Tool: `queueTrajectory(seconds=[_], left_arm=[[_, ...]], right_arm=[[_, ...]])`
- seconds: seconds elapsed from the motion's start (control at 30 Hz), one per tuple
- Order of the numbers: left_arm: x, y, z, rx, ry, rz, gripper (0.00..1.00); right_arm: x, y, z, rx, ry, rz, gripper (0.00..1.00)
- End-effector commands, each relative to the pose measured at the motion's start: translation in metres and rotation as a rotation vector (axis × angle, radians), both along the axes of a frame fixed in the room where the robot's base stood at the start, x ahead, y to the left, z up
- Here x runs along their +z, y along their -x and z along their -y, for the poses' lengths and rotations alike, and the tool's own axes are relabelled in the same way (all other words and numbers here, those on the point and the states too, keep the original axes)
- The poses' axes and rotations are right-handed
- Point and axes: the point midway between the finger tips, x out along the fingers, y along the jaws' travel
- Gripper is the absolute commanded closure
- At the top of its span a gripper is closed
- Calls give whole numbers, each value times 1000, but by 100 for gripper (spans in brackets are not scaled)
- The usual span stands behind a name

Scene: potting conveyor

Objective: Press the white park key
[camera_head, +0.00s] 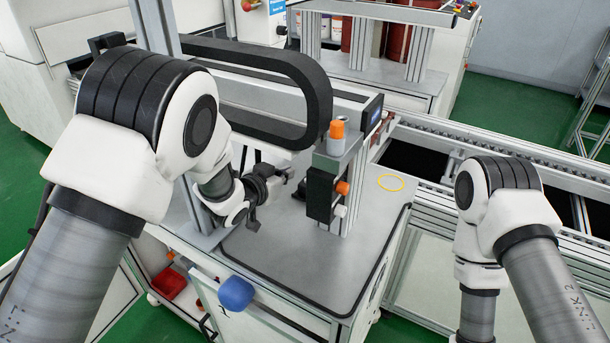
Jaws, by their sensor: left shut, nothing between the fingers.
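A small white key (340,210) sticks out low on the side of an upright metal post, below an orange button (342,188). It is the only white key I see on the post. My left gripper (285,175) is shut and empty. It is to the left of the post, apart from the white key, with the black box on the post between them in the picture. My right arm comes in at the right, but its gripper is out of view.
The post has a black box (320,194) and an orange-topped cap (337,138). It stands on a grey worktop (290,262) with a yellow ring (391,183). A thick black cable chain (270,62) arches behind. A conveyor (500,146) runs at the right.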

Motion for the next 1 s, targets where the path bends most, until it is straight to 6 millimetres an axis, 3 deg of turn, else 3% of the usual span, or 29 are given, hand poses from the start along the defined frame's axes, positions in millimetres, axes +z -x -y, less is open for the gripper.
queueTrajectory(seconds=[0.17,0.53,0.6,0.7,1.0], left_arm=[[-10,-16,9,-2,0,1,100],[-38,-81,46,-2,1,2,100],[-56,-81,45,0,-1,-3,100],[-68,-80,43,0,0,-1,100],[-73,-79,42,0,0,0,100]], right_arm=[[-10,-1,0,-1,0,1,100],[-41,-1,0,-1,0,1,100],[-57,-1,0,-1,0,2,100],[-67,-1,0,-1,0,1,100],[-70,-1,0,-1,0,1,100]])
